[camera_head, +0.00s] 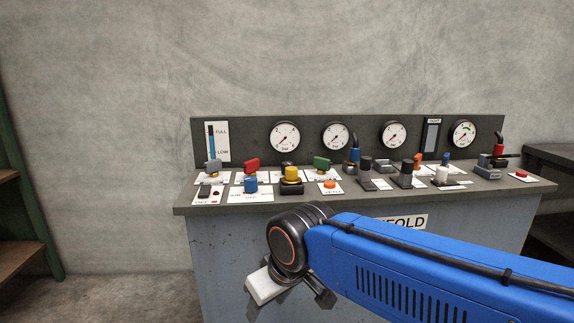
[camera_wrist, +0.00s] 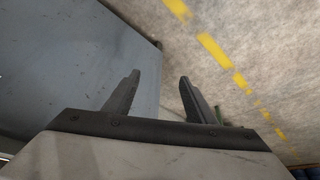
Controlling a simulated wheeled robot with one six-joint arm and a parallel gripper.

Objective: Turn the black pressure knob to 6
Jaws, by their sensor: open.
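The control panel (camera_head: 330,202) carries several knobs, levers and gauges. Two dark upright knobs stand right of its middle, a left one (camera_head: 365,164) and a right one (camera_head: 406,170). Their labels are too small to read, so I cannot tell which is the pressure knob or where it points. My gripper (camera_wrist: 159,80) is open and empty in the wrist view, its two dark fingers apart. It is below the panel top, in front of the cabinet, and away from the knobs.
Four round gauges, the leftmost (camera_head: 285,137) among them, line the back panel. Red (camera_head: 251,164), yellow (camera_head: 291,173) and green (camera_head: 322,163) controls crowd the left half. The grey cabinet side shows in the wrist view (camera_wrist: 60,60), beside a floor with a yellow dashed line (camera_wrist: 214,48).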

